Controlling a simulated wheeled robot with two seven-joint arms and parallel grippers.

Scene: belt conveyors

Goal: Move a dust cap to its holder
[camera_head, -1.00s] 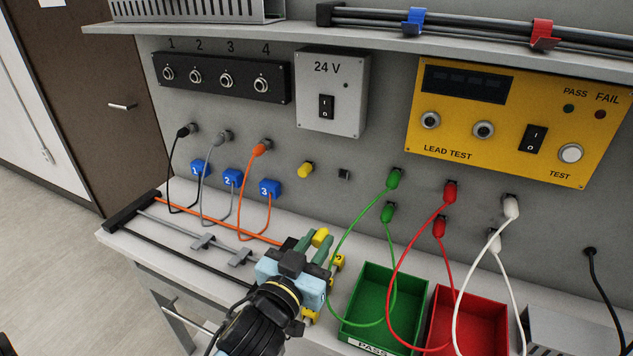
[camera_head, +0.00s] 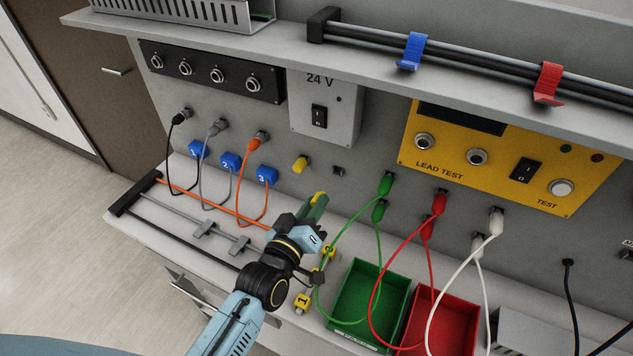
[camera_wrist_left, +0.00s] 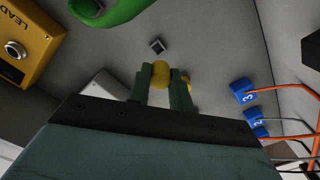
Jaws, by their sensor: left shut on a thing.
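My left gripper (camera_head: 318,201) is shut on a yellow dust cap (camera_head: 321,197) in front of the wall panel. In the left wrist view, the cap (camera_wrist_left: 161,73) sits between the green fingertips. A small dark square holder (camera_head: 338,170) on the wall is bare; it also shows just beyond the held cap in the left wrist view (camera_wrist_left: 157,45). The held cap is apart from it. A second yellow cap (camera_head: 301,164) sits on the wall to its left, partly hidden behind a finger in the left wrist view (camera_wrist_left: 187,82). My right gripper is not in view.
Green plugs (camera_head: 386,184) and their looping cable lie close to the right of the gripper. Blue numbered tags (camera_head: 267,175) and an orange cable are to the left. Green (camera_head: 340,325) and red bins stand on the bench. A shelf (camera_head: 300,50) overhangs above.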

